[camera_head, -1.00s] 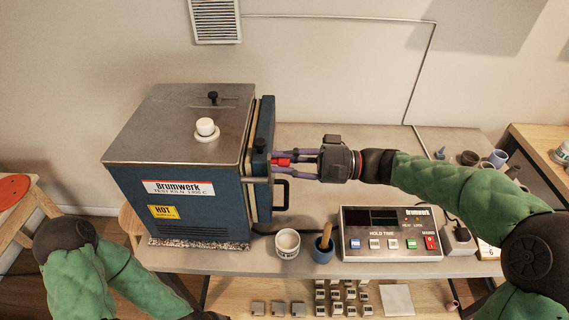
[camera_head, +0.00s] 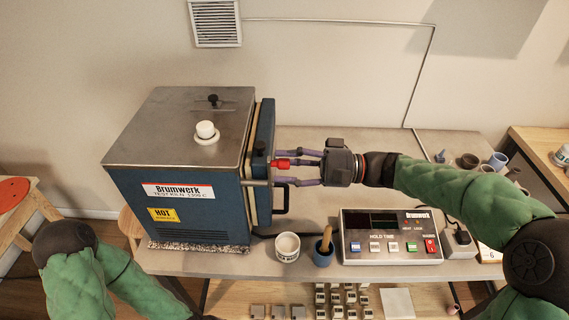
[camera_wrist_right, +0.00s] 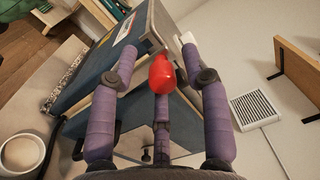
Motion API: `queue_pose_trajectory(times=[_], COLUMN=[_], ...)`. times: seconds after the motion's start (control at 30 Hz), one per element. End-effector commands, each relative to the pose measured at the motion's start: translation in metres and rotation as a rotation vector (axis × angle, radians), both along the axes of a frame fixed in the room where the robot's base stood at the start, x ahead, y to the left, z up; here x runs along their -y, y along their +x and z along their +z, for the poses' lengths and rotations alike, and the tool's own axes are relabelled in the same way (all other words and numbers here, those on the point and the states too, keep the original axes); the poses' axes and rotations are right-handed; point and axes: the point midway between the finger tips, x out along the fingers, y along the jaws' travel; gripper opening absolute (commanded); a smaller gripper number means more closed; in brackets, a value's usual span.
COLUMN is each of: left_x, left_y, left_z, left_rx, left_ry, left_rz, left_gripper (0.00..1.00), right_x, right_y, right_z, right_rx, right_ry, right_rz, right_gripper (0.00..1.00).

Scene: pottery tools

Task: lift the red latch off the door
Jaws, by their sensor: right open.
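The red latch (camera_head: 281,163) is a small red grip at the right side of the blue kiln door (camera_head: 264,150). In the right wrist view the red latch (camera_wrist_right: 161,73) sits between my purple fingers, near the middle. My right gripper (camera_head: 290,167) is open, its fingers spread around the latch and pointing left at the door. I cannot tell whether any finger touches the latch. My left arm shows at the lower left, but its gripper is out of view.
The kiln (camera_head: 180,165) stands on the table, with a black door handle (camera_head: 283,198) below the latch. A white cup (camera_head: 287,246), a blue mortar with pestle (camera_head: 323,252) and a control box (camera_head: 391,237) stand in front. The table behind my right gripper is clear.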

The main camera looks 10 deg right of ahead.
Motion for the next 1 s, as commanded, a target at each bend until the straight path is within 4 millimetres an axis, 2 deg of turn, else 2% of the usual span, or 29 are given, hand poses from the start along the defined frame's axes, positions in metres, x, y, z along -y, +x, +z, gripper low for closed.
queue_pose_trajectory(times=[0.4, 0.6, 0.77, 1.0], left_x=[0.000, 0.000, 0.000, 0.000], left_y=[0.000, 0.000, 0.000, 0.000], left_z=[0.000, 0.000, 0.000, 0.000], left_rx=[0.000, 0.000, 0.000, 0.000], left_ry=[0.000, 0.000, 0.000, 0.000], left_rz=[0.000, 0.000, 0.000, 0.000], left_gripper=[0.40, 0.40, 0.40, 0.40], right_x=[0.072, 0.099, 0.108, 0.110], right_y=[-0.019, -0.027, -0.030, -0.031], right_z=[-0.004, -0.005, -0.006, -0.006], right_rx=[-0.001, -0.001, 0.000, 0.000], right_ry=[-0.001, -0.001, -0.001, 0.000], right_rz=[-0.006, -0.004, -0.002, 0.000], right_gripper=[0.47, 0.47, 0.47, 0.47])
